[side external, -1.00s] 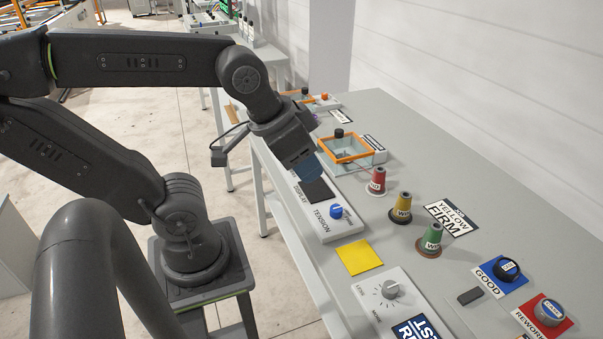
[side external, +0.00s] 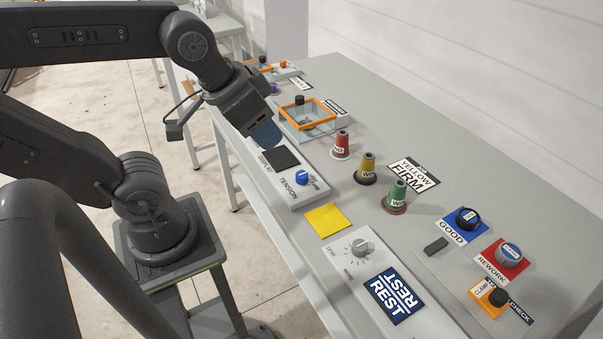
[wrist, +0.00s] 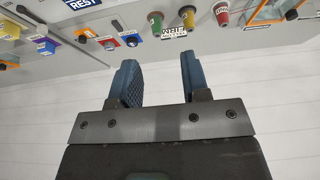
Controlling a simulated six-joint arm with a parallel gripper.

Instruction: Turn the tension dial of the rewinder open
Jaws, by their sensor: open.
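A pale panel box (side external: 313,190) carries a dark square display (side external: 281,157) and a blue dial (side external: 302,178) beside the word TENSION. A separate grey dial (side external: 360,246) on a white plate has LESS and MORE marks. My gripper (side external: 266,135) appears just beyond the display end of the box in the side view, apart from the blue dial. Its blue fingers hide what lies behind them. In the wrist view my gripper (wrist: 159,65) is open, with nothing between the fingers. I cannot make out the TENSION dial in that view.
Red (side external: 341,145), yellow (side external: 366,169) and green (side external: 396,197) spools stand right of the box. An orange-rimmed clear bin (side external: 308,113) stands behind. A yellow square (side external: 325,220) and REST sign (side external: 394,296) lie nearer. Blue GOOD (side external: 466,219) and red REWORK (side external: 506,253) knobs are at right.

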